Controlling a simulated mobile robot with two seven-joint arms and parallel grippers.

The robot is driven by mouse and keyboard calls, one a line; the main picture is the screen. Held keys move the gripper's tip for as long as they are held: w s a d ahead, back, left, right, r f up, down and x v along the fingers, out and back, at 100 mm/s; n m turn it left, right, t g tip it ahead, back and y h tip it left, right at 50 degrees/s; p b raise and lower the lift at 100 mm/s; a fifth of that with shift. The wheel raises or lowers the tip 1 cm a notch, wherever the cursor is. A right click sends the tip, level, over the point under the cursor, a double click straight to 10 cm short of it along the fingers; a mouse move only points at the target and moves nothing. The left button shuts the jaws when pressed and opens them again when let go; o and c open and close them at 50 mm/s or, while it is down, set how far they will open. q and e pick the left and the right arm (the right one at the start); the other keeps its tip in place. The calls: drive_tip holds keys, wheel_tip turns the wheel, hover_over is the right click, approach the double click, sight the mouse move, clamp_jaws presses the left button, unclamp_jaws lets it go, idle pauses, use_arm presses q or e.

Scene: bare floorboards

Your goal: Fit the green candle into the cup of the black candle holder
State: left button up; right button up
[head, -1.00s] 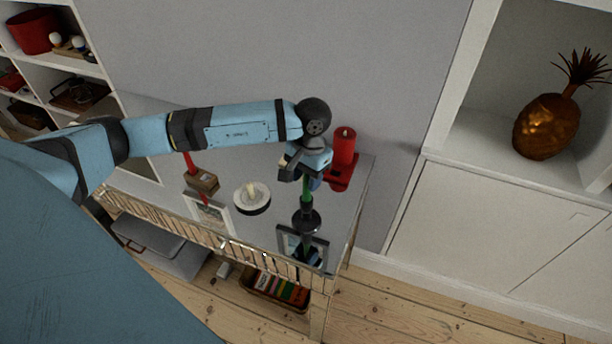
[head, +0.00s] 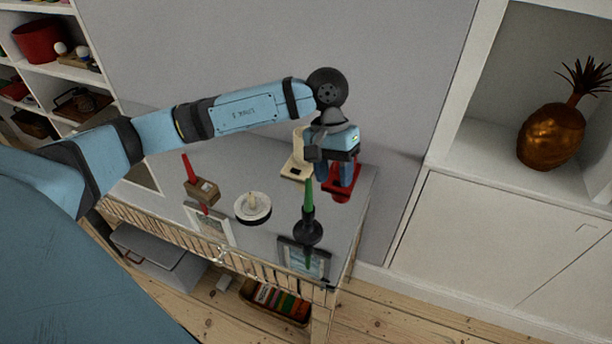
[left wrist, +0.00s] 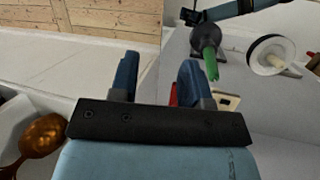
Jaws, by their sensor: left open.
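The green candle (head: 309,193) stands upright in line with the black candle holder (head: 308,231), its lower end at the cup. In the left wrist view the green candle (left wrist: 211,64) also meets the top of the black holder (left wrist: 204,37), with no visible gap; how deep it sits is hidden. My left gripper (head: 332,174) is open and clear of the candle, behind and right of it, in front of the red candle. Its two blue fingers (left wrist: 158,78) are apart and empty in the left wrist view. My right gripper is not in view.
A red holder (head: 337,196) sits close behind my left gripper, its candle mostly hidden. A cream holder (head: 294,171), a white dish with a candle (head: 252,208) and a small brown box holder (head: 202,190) share the tabletop. Picture frames (head: 303,258) lie near the front edge.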

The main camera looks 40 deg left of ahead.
use_arm(q)
drive_tip(key=s+d+n+h, duration=0.3)
drive_tip(key=d+n+h, duration=0.4)
drive_tip(key=d, duration=0.1)
drive_tip(key=s+d+n+h, duration=0.3)
drive_tip(key=d+n+h, duration=0.5)
drive_tip(key=d, duration=0.1)
drive_tip(key=a+f+m+t+y, duration=0.45)
drive_tip(key=f+m+t, duration=0.4)
drive_tip(key=m, duration=0.75)
drive_tip(key=a+f+m+t+y, duration=0.3)
drive_tip(key=f+m+t+y, duration=0.25)
drive_tip(key=m+t, duration=0.8)
drive_tip(key=s+a+f+n+g+y, duration=0.4)
drive_tip(key=s+f+n+g, duration=0.4)
drive_tip(key=f, duration=0.5)
drive_tip(key=s+n+y, duration=0.1)
drive_tip(key=s+n, duration=0.1)
drive_tip(key=s, duration=0.1)
drive_tip(key=shift+a+f+g, duration=0.2)
drive_tip(key=shift+f+g, duration=0.1)
drive_tip(key=shift+g, duration=0.1)
drive_tip(key=shift+s, duration=0.1)
